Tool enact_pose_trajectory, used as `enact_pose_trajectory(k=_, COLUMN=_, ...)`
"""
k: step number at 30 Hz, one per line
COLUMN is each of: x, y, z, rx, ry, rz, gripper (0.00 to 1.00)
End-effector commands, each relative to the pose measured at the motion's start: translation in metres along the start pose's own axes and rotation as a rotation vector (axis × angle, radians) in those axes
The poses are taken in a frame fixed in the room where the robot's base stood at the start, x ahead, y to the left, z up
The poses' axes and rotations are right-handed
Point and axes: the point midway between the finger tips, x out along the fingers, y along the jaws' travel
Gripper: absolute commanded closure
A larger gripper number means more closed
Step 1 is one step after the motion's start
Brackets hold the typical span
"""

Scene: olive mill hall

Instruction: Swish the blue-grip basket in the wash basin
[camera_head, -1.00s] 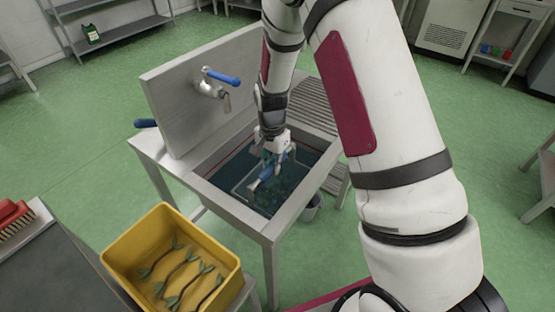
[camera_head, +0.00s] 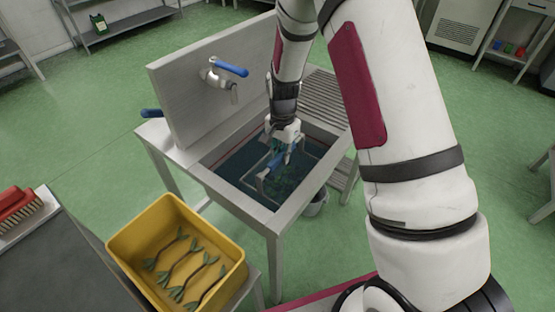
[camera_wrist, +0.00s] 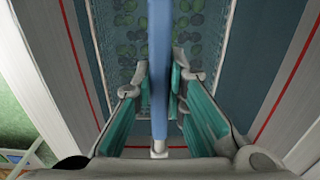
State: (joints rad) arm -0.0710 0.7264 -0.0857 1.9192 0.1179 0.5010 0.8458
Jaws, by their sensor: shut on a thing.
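The wash basin (camera_head: 221,190) is a grey metal sink with dark water and a red line around its inner wall. The basket's blue grip (camera_head: 277,161) lies between the fingers of my gripper (camera_head: 281,150), which is shut on it. In the wrist view the blue grip (camera_wrist: 159,60) runs lengthwise between the teal finger pads of my gripper (camera_wrist: 159,85). The basket's wire frame is in the basin, with its mesh (camera_wrist: 122,62) holding several green leaves or olives below the grip. How deep the mesh sits is hard to tell.
A tap with a blue lever (camera_head: 230,68) sits on the basin's back panel. A ribbed drainboard (camera_head: 322,100) lies at the right. A bucket (camera_head: 317,204) is under the basin.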

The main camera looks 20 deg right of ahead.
Motion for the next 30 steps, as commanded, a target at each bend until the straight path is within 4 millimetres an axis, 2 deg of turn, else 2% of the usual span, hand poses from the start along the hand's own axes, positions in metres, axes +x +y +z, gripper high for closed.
enact_pose_trajectory(k=12, x=0.000, y=0.000, z=-0.033, rx=0.002, ry=0.001, rz=-0.001, gripper=1.00)
enact_pose_trajectory(k=18, x=-0.001, y=0.000, z=-0.042, rx=0.000, ry=0.001, rz=-0.001, gripper=1.00)
enact_pose_trajectory(k=23, x=-0.002, y=0.000, z=-0.038, rx=-0.002, ry=0.000, rz=0.000, gripper=1.00)
enact_pose_trajectory(k=30, x=-0.002, y=0.000, z=-0.020, rx=-0.003, ry=0.000, rz=0.000, gripper=1.00)
